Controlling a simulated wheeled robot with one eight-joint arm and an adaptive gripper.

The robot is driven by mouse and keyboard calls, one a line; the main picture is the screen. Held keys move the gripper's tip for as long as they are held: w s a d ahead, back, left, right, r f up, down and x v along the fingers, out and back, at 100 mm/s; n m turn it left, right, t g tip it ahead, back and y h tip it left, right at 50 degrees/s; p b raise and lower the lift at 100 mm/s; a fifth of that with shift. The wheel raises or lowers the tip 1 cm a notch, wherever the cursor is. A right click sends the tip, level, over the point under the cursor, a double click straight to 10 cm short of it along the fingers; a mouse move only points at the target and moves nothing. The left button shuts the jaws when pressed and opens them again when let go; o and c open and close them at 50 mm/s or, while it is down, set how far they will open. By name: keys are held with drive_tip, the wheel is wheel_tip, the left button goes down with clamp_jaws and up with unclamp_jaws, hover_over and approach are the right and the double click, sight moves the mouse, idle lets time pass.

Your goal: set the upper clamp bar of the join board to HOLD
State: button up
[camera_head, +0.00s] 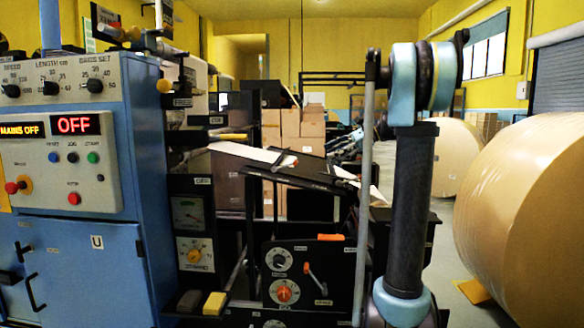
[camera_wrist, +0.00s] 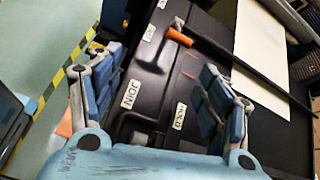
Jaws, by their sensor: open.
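In the wrist view my gripper (camera_wrist: 157,72) is open and empty, its two blue-padded fingers spread above the black join board (camera_wrist: 150,72). A dark clamp bar (camera_wrist: 235,62) with an orange grip (camera_wrist: 178,37) crosses the board's upper part, beyond the fingertips. The grip is near a small upper label (camera_wrist: 148,32) that I cannot read surely. The HOLD label (camera_wrist: 180,115) lies closer to me, beside the right finger, and the JOIN label (camera_wrist: 132,92) lies between the fingers. In the head view the board (camera_head: 310,170) is small and its bar positions are unclear.
In the head view, a blue control cabinet (camera_head: 70,265) stands at left and large kraft rolls (camera_head: 530,200) at right. A lower black panel (camera_head: 345,275) carries knobs and an orange lever. Open floor shows left of the board.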

sight(293, 164)
drive_tip(key=shift+m+y, duration=0.4)
drive_tip(key=w+x, duration=0.1)
drive_tip(key=x, duration=0.4)
drive_tip(key=w+x, duration=0.1)
drive_tip(key=x, duration=0.4)
drive_tip(key=r+x, duration=0.1)
drive_tip(key=x, duration=0.5)
drive_tip(key=shift+w+a, duration=0.25)
drive_tip(key=shift+w, duration=0.15)
drive_tip(key=c, duration=1.6)
